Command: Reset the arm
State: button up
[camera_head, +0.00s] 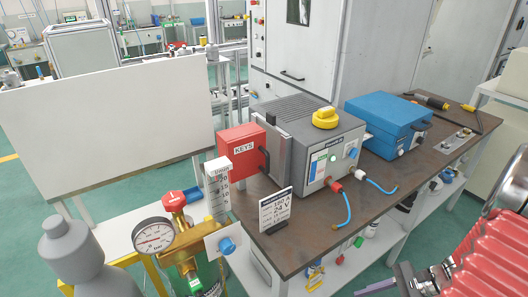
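A red ribbed sleeve with a shiny metal ring, which looks like part of my arm, fills the lower right corner. At its left end is a dark metal piece (424,280), which appears to be my gripper, cut off by the bottom edge. It is low, in front of the workbench (350,217) and to the right of its near corner. Its fingertips do not show clearly, so I cannot tell whether it is open or shut. I see nothing held in it.
On the bench stand a red KEYS box (239,153), a grey welding unit (299,135) with a yellow knob, a blue case (385,123) and a small sign (275,209). A pressure gauge (153,236) and grey bottle (80,258) stand front left.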

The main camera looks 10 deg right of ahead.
jog(key=w+a+r+n+t+h, duration=0.1)
jog(key=a+r+n+h, duration=0.3)
jog(key=a+r+n, duration=0.6)
jog(key=w+a+r+n+t+h, duration=0.1)
jog(key=a+r+n+h, duration=0.4)
jog(key=a+r+n, duration=0.5)
notch_tip(320, 180, up, 7)
jog(key=shift+a+r+n, duration=0.1)
jog(key=shift+a+n, duration=0.3)
jog(key=shift+a, duration=0.25)
